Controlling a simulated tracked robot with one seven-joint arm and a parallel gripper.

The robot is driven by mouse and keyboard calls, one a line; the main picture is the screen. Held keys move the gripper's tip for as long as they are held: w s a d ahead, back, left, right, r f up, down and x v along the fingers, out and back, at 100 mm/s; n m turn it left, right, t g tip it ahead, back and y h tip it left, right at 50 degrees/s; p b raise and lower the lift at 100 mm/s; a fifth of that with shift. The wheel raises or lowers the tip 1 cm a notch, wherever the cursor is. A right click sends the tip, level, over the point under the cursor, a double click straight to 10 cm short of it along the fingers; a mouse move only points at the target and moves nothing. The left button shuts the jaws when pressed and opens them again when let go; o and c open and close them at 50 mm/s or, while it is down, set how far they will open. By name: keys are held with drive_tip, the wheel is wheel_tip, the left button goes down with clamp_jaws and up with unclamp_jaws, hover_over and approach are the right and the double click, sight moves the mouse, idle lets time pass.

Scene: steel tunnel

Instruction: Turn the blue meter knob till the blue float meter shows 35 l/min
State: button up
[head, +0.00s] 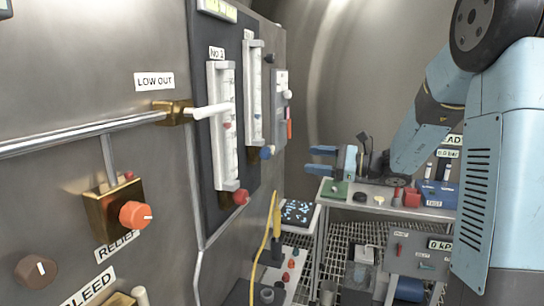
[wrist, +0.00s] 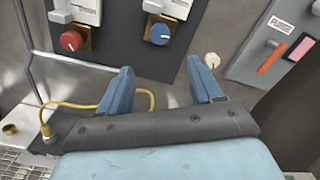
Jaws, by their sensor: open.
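The blue meter knob (head: 266,152) sits at the foot of the farther float meter (head: 253,92) on the dark wall panel. In the wrist view the blue knob (wrist: 160,34) is upper middle, beyond my fingertips and between their lines. The meter's scale and float are too small to read in the head view; the wrist view shows only its lower end. My gripper (head: 313,160) is open and empty, to the right of the blue knob, fingers pointing left at the panel. In the wrist view its two blue fingers (wrist: 160,72) are apart, not touching the knob.
A red knob (wrist: 71,40) sits under the nearer meter (head: 222,125), left of the blue one. A white knob (wrist: 212,60) and a purge panel (wrist: 270,50) are to the right. A yellow hose (head: 265,240) hangs below. A cluttered bench (head: 345,204) stands behind.

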sight(270, 155)
drive_tip(key=w+a+n, duration=0.1)
drive_tip(key=a, duration=0.3)
drive_tip(key=w+a+n, duration=0.1)
drive_tip(key=w+a, duration=0.1)
drive_tip(key=a, duration=0.2)
drive_tip(key=w+a+n, duration=0.1)
drive_tip(key=a, duration=0.4)
drive_tip(key=shift+w, duration=0.4)
drive_tip(key=c, duration=1.1)
